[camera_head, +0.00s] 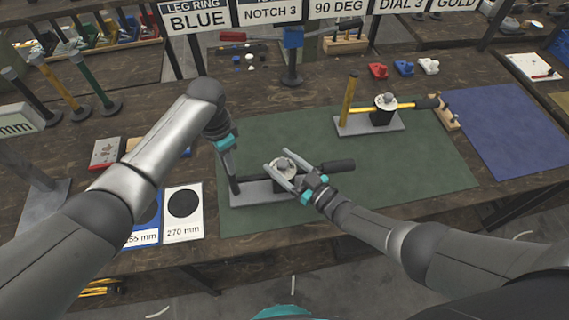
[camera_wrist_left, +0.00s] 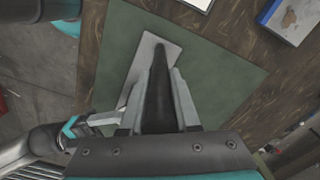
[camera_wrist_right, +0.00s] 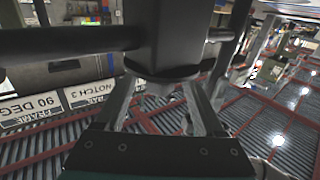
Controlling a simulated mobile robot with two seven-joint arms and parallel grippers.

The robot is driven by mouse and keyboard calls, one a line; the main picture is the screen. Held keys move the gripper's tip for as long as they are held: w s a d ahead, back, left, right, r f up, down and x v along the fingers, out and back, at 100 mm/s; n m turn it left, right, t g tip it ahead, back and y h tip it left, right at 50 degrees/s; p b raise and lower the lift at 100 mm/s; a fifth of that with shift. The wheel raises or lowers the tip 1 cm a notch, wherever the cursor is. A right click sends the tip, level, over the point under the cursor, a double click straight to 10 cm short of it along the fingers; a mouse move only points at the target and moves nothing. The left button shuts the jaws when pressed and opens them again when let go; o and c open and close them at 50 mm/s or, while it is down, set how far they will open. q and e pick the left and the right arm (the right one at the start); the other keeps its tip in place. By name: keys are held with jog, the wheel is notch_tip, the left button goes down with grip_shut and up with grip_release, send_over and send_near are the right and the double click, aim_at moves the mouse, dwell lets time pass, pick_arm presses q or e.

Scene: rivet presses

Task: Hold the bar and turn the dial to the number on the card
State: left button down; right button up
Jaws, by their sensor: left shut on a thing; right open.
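The near press has a grey base plate (camera_head: 258,198) on the green mat, an upright black bar (camera_head: 234,184) at its left end and a pale round dial (camera_head: 284,164). A black handle (camera_head: 338,166) sticks out to the right. My left gripper (camera_head: 228,160) is shut on the bar from above; the left wrist view shows the bar (camera_wrist_left: 160,85) between its fingers. My right gripper (camera_head: 277,160) is open, with its fingers on either side of the dial. In the right wrist view a dark body fills the space before the fingers. The card (camera_head: 401,4) reads DIAL 3.
A second press (camera_head: 383,116) with a yellow post and yellow lever stands behind on the mat (camera_head: 425,160). Other cards hang along the back. A blue mat (camera_head: 510,135) lies right. A 270 mm card (camera_head: 183,212) lies left. The mat's front right is clear.

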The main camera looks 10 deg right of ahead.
jog(key=shift+s+d, duration=0.1)
jog(key=v, duration=1.1)
jog(key=shift+s+d, duration=0.2)
jog(key=shift+s, duration=0.15)
jog(key=shift+a, duration=0.1)
jog(key=s+a+m+t+h, duration=0.25)
jog(key=a+m+h, duration=0.25)
jog(key=h, duration=0.3)
jog(key=shift+t, duration=0.45)
jog(key=w, duration=0.4)
jog(key=w+a, duration=0.1)
jog(key=w, duration=0.3)
jog(key=w+a, duration=0.1)
jog(key=w, duration=0.3)
jog(key=shift+w, duration=0.1)
grip_shut()
